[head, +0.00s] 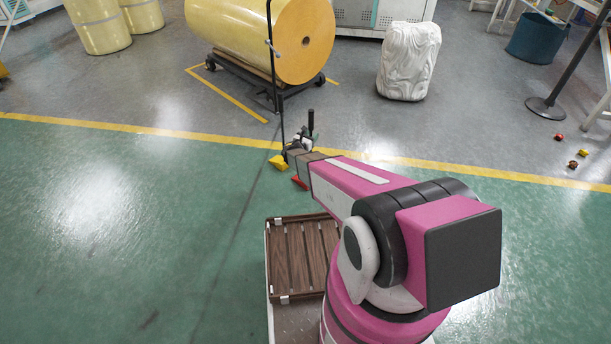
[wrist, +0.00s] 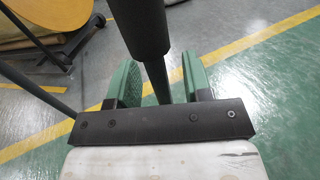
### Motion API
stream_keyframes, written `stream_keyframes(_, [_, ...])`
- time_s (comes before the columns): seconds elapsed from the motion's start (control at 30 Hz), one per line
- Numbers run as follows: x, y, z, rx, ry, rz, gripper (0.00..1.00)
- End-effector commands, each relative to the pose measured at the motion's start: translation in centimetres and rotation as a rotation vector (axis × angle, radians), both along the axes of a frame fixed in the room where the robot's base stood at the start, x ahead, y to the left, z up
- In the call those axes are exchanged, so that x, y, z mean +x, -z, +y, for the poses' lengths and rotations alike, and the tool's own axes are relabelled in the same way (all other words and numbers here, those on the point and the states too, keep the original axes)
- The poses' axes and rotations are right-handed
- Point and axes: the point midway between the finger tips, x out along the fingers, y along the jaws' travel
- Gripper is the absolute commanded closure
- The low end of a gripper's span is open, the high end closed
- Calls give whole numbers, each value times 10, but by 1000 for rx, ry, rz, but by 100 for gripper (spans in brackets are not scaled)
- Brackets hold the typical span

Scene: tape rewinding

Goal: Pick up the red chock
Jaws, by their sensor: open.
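The red chock (head: 299,182) lies on the green floor in the head view, partly hidden under the end of my arm. My gripper (head: 303,139) is above and just beyond it. In the wrist view my gripper (wrist: 160,82) is open, with a green pad on each side. A dark upright rod with a thicker black grip (wrist: 145,28) passes between the pads; the grip also shows in the head view (head: 311,119). It looks like the chock's handle, but where it joins is hidden. The red chock itself is not visible in the wrist view.
A yellow chock (head: 278,162) lies just left of the red one, close to a thin upright pole (head: 281,125). A large yellow roll (head: 245,35) rests on a wheeled cart behind. A slatted brown tray (head: 284,296) is nearer me. The green floor at left is clear.

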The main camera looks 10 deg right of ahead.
Motion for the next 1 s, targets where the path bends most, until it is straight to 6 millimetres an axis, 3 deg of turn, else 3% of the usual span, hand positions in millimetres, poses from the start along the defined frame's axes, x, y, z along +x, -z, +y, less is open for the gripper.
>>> stream_keyframes(0.07, [0,0,0,0,0,0,54])
stream_keyframes(0.2, [-1,0,0,0,0,0,100])
stream_keyframes(1.0, [-1,0,0,1,1,1,100])
